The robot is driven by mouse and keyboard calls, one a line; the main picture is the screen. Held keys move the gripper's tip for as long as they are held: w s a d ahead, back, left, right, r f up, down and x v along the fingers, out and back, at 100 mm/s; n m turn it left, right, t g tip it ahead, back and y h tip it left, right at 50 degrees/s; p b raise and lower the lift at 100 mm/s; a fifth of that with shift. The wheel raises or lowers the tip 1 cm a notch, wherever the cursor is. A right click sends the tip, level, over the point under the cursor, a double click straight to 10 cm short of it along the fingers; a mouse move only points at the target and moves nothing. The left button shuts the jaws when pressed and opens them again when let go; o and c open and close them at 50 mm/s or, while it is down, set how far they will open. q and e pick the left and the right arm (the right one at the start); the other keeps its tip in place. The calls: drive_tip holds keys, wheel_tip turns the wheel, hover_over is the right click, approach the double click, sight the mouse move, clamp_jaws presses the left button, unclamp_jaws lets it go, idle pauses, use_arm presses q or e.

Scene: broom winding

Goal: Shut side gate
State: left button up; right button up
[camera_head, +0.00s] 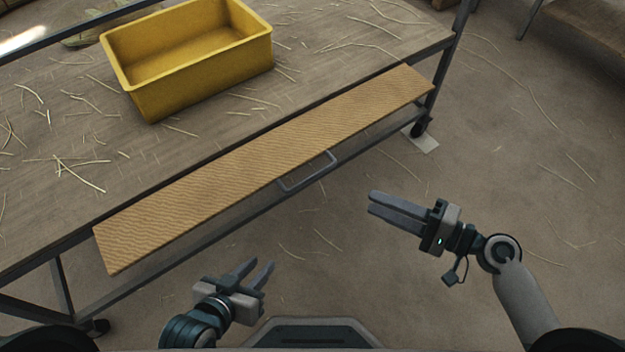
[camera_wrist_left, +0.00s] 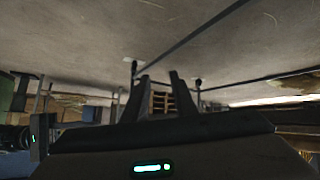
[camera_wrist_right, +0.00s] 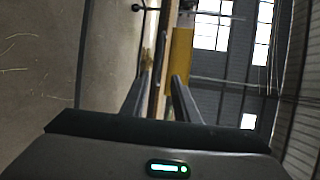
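The side gate appears to be the long tan ribbed panel (camera_head: 265,160) along the near side of the table in the head view. It slopes outward from the table's edge; its exact angle is hard to tell. A grey bar handle (camera_head: 308,184) sits at the middle of its near edge. My left gripper (camera_head: 256,267) is open and empty, in front of the panel and apart from it. My right gripper (camera_head: 371,202) is open and empty, to the right of the handle and apart from it. Both wrist views show the fingers parted with nothing between them.
A yellow bin (camera_head: 205,75) stands on the table (camera_head: 60,190), among scattered straw. The table's frame has dark legs on casters (camera_head: 420,128). A bench (camera_head: 585,25) is at the upper right. The floor right of the table is mostly clear.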

sight(313, 177)
idle(0.3)
